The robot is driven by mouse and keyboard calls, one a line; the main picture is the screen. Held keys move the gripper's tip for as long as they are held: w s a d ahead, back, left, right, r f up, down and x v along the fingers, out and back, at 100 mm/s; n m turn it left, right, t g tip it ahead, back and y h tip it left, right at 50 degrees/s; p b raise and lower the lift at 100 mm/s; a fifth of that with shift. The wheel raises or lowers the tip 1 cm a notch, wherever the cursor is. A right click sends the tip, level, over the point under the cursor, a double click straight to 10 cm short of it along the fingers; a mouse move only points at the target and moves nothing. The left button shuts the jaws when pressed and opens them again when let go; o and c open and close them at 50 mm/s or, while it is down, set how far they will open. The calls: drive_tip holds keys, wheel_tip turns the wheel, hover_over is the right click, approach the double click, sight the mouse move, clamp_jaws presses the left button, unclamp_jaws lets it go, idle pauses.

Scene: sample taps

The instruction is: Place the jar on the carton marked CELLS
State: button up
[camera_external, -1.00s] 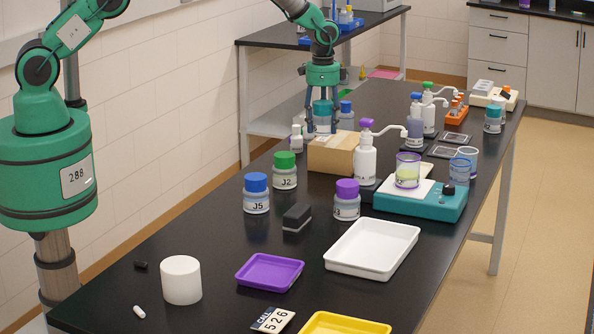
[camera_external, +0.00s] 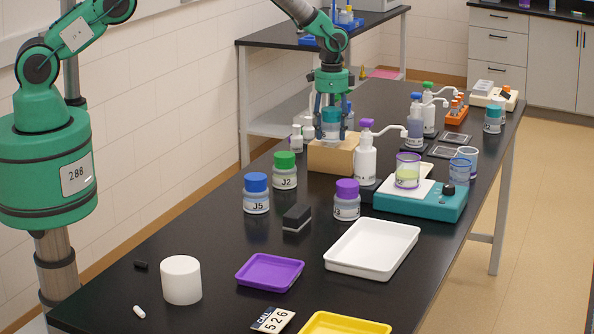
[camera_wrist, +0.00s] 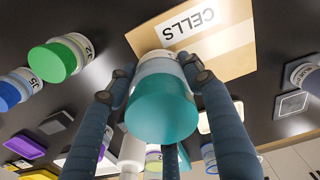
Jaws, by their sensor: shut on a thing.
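The jar with a teal lid (camera_external: 331,119) is held upright between the fingers of my gripper (camera_external: 331,130). In the wrist view the jar (camera_wrist: 162,105) fills the middle, with the fingers of my gripper (camera_wrist: 158,85) on both sides of it. The tan carton (camera_external: 335,158) stands on the bench beneath the jar. Its white label reading CELLS shows in the wrist view on the carton (camera_wrist: 236,58). The jar's base overlaps the carton's top in the outside view; I cannot tell whether they touch.
A white dispensing bottle with a purple top (camera_external: 366,158) stands close to the carton's right. A small white bottle (camera_external: 296,139) stands at its left. Jars with green (camera_external: 285,170), blue (camera_external: 256,194) and purple (camera_external: 347,199) lids are nearer. A teal balance (camera_external: 421,202) stands to the right.

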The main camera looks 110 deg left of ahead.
sight(331, 109)
drive_tip(key=shift+f, duration=0.7)
drive_tip(key=shift+f, duration=0.15)
drive_tip(key=o, duration=1.2)
drive_tip(key=shift+o, duration=0.2)
drive_tip(key=shift+r+b, duration=0.4)
drive_tip(key=shift+r, duration=5.75)
